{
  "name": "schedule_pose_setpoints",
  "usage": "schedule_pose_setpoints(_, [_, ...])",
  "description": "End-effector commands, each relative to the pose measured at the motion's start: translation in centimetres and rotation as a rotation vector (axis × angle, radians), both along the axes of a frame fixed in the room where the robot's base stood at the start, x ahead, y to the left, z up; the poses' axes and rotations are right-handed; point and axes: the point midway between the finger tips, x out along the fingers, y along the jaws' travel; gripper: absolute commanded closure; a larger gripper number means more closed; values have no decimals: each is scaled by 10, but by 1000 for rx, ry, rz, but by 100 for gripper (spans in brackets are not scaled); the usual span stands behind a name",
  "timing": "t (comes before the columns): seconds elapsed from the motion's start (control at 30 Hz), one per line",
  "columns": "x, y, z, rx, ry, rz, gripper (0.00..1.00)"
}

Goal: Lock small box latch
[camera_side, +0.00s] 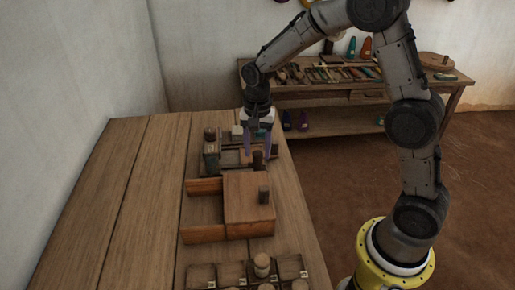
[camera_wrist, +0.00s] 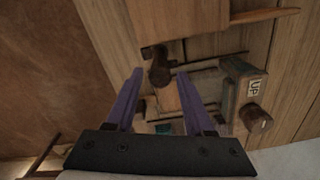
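My gripper (camera_side: 259,143) has two purple fingers that stand apart, with nothing clearly held between them. It points down over a small wooden assembly (camera_side: 211,157) on the far part of the table. In the wrist view the gripper (camera_wrist: 166,78) has a dark round knob (camera_wrist: 160,70) just beyond and between its fingertips. The knob also shows beside the fingers in the side view (camera_side: 258,161). A block marked "UP" (camera_wrist: 238,87) with a dark peg (camera_wrist: 255,118) lies right of the fingers. I cannot tell which part is the small box latch, or whether a finger touches anything.
A larger wooden box (camera_side: 248,207) with a knob stands nearer the camera. A row of small compartments with pegs (camera_side: 247,272) is at the front. The left part of the wooden table (camera_side: 130,200) is clear. A tool bench (camera_side: 350,90) stands behind.

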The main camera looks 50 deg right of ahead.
Motion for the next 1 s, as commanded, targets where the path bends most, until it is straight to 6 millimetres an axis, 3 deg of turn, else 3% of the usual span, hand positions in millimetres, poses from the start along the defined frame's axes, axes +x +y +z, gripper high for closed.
schedule_pose_setpoints(0.03, [0, 0, 0, 0, 0, 0, 58])
schedule_pose_setpoints(0.27, [0, 0, 0, 0, 0, 0, 99])
schedule_pose_setpoints(0.67, [0, 0, 1, 0, 0, 32, 100])
schedule_pose_setpoints(1.0, [0, 0, 1, 0, 0, 243, 100])
